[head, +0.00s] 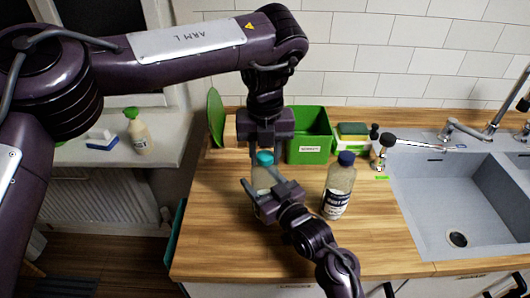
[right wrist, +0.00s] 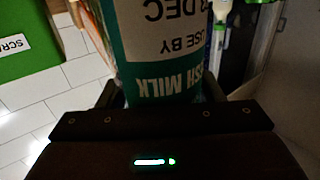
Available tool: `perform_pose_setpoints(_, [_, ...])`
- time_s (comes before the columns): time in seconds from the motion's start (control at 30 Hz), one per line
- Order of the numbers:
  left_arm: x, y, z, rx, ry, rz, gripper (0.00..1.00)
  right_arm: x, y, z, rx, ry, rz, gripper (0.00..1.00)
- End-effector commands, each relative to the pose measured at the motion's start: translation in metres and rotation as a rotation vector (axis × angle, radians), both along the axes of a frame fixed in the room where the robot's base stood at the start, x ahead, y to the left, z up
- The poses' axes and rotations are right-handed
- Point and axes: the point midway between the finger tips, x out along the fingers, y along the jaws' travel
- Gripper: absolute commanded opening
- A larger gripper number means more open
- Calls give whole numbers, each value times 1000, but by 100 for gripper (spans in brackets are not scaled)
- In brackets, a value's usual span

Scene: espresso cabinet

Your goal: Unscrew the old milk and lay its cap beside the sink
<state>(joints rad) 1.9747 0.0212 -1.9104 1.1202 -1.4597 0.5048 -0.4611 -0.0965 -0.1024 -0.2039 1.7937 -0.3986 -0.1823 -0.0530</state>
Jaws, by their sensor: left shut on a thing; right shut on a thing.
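A milk bottle with a teal cap (head: 264,158) stands on the wooden counter, its body (head: 263,178) partly hidden by my arms. My left gripper (head: 265,150) comes down from above and is shut on the cap. My right gripper (head: 264,192) is shut on the bottle's body from the front. In the right wrist view the bottle's label (right wrist: 165,45) appears upside down between the fingers, with "USE BY", "DEC" and "MILK" readable. The cap appears to be on the bottle's top; whether it is loosened cannot be told. The grey sink (head: 425,205) is at the right.
A second bottle (head: 338,186) with a dark blue cap stands just right of my right gripper. Behind are a green bin (head: 309,150), a sponge holder (head: 352,140) and a dark-topped dispenser (head: 386,142). A green label (head: 382,178) lies by the sink's left edge.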

Motion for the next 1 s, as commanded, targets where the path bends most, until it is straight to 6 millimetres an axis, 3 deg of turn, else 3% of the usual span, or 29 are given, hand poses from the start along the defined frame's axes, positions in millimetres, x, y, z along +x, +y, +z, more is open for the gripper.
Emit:
perform_pose_setpoints(0.63, [-1,0,1,0,1,-3,7,0,-1,-1,0,2,-2,0])
perform_pose_setpoints(0.67, [-1,0,1,0,1,-3,38,0,-1,-1,0,2,-2,0])
perform_pose_setpoints(0.7, [-1,0,1,0,1,-3,43,0,-1,-1,0,2,-2,0])
perform_pose_setpoints(0.8, [0,0,1,0,1,-3,56,0,-1,-1,-1,2,-2,0])
perform_pose_setpoints(1.0, [0,0,0,0,1,-2,56,0,-1,-1,-1,2,-1,0])
